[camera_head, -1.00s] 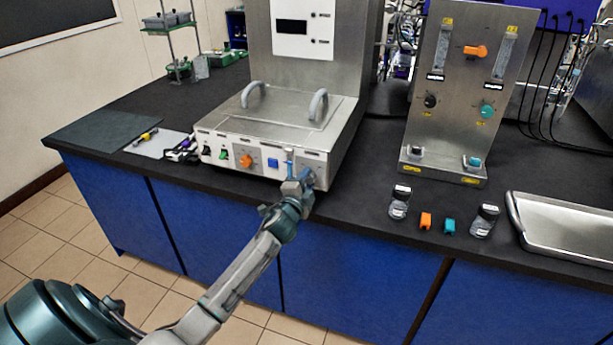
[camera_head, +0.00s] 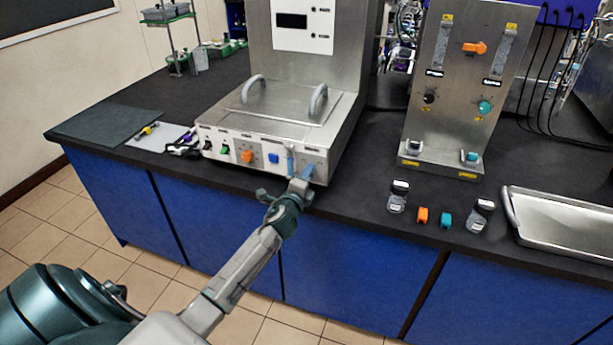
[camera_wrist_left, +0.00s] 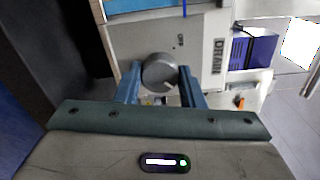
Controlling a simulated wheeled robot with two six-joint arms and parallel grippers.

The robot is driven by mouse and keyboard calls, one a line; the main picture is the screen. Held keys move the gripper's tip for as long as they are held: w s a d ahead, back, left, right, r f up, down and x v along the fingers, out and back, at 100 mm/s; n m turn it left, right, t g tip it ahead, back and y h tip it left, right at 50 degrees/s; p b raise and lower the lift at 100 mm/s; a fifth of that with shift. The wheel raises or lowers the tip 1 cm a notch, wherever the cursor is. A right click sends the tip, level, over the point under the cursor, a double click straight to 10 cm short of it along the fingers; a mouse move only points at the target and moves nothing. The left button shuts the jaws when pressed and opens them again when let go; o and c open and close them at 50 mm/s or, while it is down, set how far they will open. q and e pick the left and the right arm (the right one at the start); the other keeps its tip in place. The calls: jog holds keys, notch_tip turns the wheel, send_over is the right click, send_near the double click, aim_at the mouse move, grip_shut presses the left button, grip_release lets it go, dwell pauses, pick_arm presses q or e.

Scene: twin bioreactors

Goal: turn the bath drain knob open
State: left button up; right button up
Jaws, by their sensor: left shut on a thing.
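The metal bath (camera_head: 272,116) stands on the counter with a row of controls on its front panel. The drain knob (camera_wrist_left: 159,72) is a round grey knob beside the printed word DRAIN in the left wrist view. My left gripper (camera_wrist_left: 160,80) has its two blue fingers on either side of the knob and is shut on it. In the head view the left gripper (camera_head: 301,176) is at the right end of the bath's front panel and hides the knob. My right gripper is in neither view.
An orange knob (camera_head: 247,156) and a blue button (camera_head: 273,158) sit left of the gripper on the panel. A steel flow panel (camera_head: 455,80), small bottles (camera_head: 398,196), orange (camera_head: 423,215) and teal (camera_head: 446,219) pieces and a metal tray (camera_head: 560,222) are to the right.

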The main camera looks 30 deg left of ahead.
pick_arm(q)
jog(key=o, duration=1)
jog(key=b+v, duration=0.2)
jog(key=v, duration=0.8)
jog(key=shift+s+d+b, duration=0.2)
jog(key=shift+s+b, duration=0.15)
